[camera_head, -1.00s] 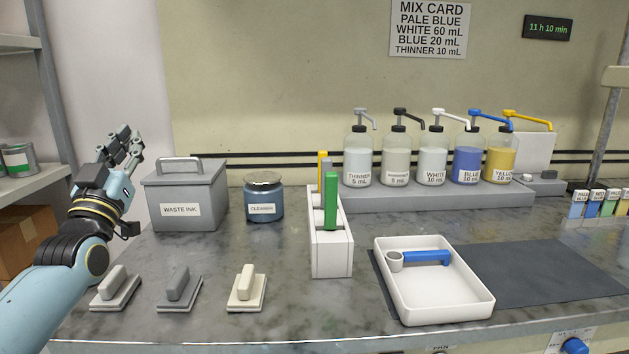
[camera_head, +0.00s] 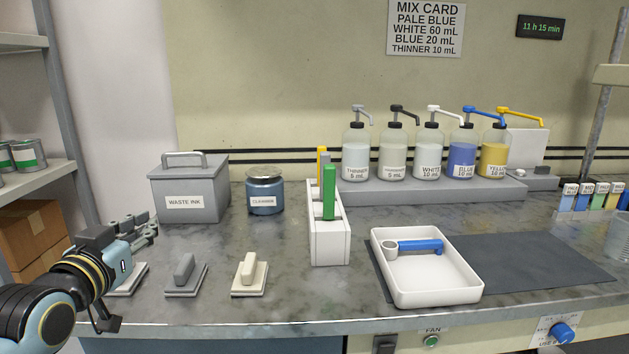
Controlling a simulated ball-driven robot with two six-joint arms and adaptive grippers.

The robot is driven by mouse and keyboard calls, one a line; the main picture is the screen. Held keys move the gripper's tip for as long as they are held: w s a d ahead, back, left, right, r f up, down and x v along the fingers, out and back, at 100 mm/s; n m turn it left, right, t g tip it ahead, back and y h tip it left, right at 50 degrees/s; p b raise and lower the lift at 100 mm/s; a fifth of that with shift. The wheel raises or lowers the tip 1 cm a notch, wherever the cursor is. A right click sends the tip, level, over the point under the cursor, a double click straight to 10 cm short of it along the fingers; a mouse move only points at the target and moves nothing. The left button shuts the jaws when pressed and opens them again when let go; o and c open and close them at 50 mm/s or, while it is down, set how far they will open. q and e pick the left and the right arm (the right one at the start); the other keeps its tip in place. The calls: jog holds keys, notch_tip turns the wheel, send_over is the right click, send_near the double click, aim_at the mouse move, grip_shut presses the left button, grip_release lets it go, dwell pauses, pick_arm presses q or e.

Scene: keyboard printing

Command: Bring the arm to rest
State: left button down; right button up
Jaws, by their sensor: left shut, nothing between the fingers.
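My left gripper (camera_head: 143,232) is low at the left, at the front left part of the bench (camera_head: 330,302). It is shut with nothing in its fingers. In the picture it overlaps the leftmost grey pad with a handle (camera_head: 128,282) and hides part of it; I cannot tell how far above the bench it is. My left arm comes in from the lower left corner. My right gripper is not in view.
A grey pad (camera_head: 186,278) and a cream pad (camera_head: 250,278) lie right of my gripper. The waste ink bin (camera_head: 190,200), cleaner jar (camera_head: 265,195) and white rack (camera_head: 329,240) stand behind. A white tray (camera_head: 430,295) holds a blue-handled scoop (camera_head: 418,245). Pump bottles (camera_head: 430,155) line the back.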

pick_arm(q)
jog(key=s+d+f+g, duration=0.1)
jog(key=s+f+g, duration=0.65)
jog(key=s, duration=0.65)
jog(key=s+f+g+y, duration=0.1)
jog(key=s+f+g, duration=0.15)
jog(key=s, duration=0.75)
jog(key=s+f+g, duration=0.1)
jog(key=s+g, duration=0.2)
jog(key=s, duration=0.7)
notch_tip(320, 180, down, 32)
jog(key=s+a+g+b, duration=0.2)
jog(key=s+a+b, duration=0.1)
jog(key=b, duration=0.3)
jog(key=s+f+g+b, duration=0.1)
jog(key=s+f+b, duration=0.3)
jog(key=s+f, duration=1.4)
notch_tip(320, 180, down, 2)
jog(key=shift+s+a+f+n, duration=0.15)
jog(key=shift+a+f+n, duration=0.15)
jog(key=shift+a, duration=0.1)
